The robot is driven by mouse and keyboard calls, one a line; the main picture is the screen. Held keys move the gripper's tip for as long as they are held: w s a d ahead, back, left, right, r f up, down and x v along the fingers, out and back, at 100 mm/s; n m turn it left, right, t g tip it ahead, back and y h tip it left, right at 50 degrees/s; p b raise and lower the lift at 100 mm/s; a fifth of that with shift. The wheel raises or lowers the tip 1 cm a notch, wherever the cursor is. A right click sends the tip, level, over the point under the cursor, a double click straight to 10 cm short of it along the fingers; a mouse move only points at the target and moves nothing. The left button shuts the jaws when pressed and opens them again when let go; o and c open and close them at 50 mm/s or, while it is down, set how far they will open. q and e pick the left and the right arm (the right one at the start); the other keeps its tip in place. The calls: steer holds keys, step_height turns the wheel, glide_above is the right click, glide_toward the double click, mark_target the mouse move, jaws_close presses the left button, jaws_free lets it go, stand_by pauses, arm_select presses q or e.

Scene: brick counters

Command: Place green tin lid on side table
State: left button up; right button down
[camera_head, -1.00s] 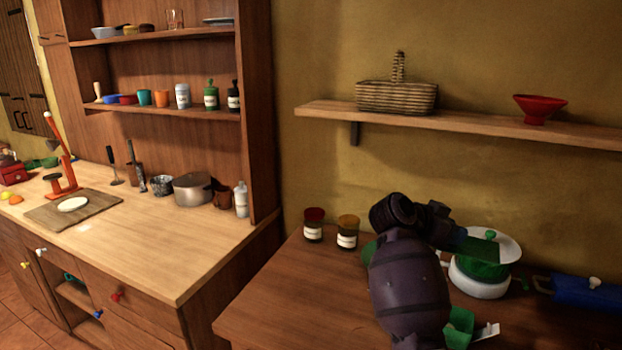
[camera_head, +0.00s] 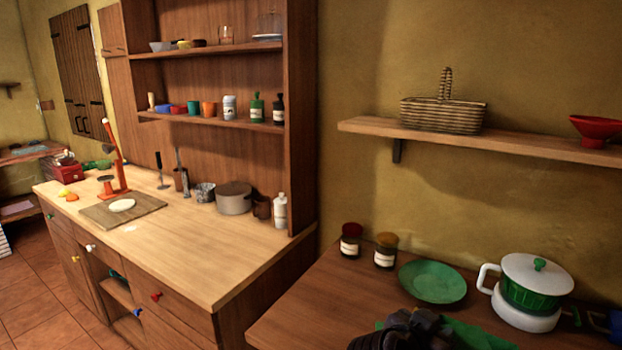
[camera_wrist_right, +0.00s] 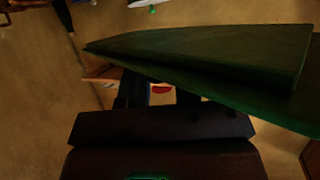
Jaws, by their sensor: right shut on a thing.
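The green tin lid (camera_head: 480,333) shows at the bottom edge of the head view, beside my dark right gripper (camera_head: 415,328). In the right wrist view, the flat dark-green lid (camera_wrist_right: 215,62) lies across the fingers of my right gripper (camera_wrist_right: 160,92), which is shut on it. The lid's lower part is cut off in the head view. The wooden table (camera_head: 320,295) lies beneath the gripper; I cannot tell whether it is the side table. My left gripper is not in view.
A green plate (camera_head: 433,281), two jars (camera_head: 386,252) and a white-lidded green pot (camera_head: 535,287) stand on the table. A wooden counter (camera_head: 205,250) with a hutch is at left. A wall shelf (camera_head: 540,149) holds a basket (camera_head: 442,115) and red bowl (camera_head: 596,130).

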steer(key=shift+s+d+f, duration=0.1)
steer(key=shift+s+f, duration=0.15)
steer(key=shift+f, duration=0.4)
steer(key=shift+w+a+n+t+y, duration=0.2)
steer(key=shift+a+n+t+y, duration=0.1)
steer(key=shift+n, duration=0.1)
steer(key=shift+w+a+r+n+t+y, duration=0.1)
steer(key=shift+a+r+n+t+y, duration=0.1)
steer(key=shift+n+t+y, duration=0.25)
steer(key=shift+w+a+r+n+t+y, duration=0.1)
steer(key=shift+a+n+t+y, duration=0.05)
steer(key=shift+n+t+y, duration=0.25)
steer(key=shift+s+d+n+t+y, duration=0.2)
steer(key=shift+n+t+y, duration=0.25)
steer(key=shift+n+y, duration=0.35)
steer(key=shift+s+d+f+n, duration=0.25)
steer(key=shift+s+d+f, duration=0.05)
steer(key=shift+d, duration=0.25)
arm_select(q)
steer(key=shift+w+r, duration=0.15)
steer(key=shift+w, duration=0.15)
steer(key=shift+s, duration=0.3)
arm_select(e)
steer(key=shift+r, duration=0.1)
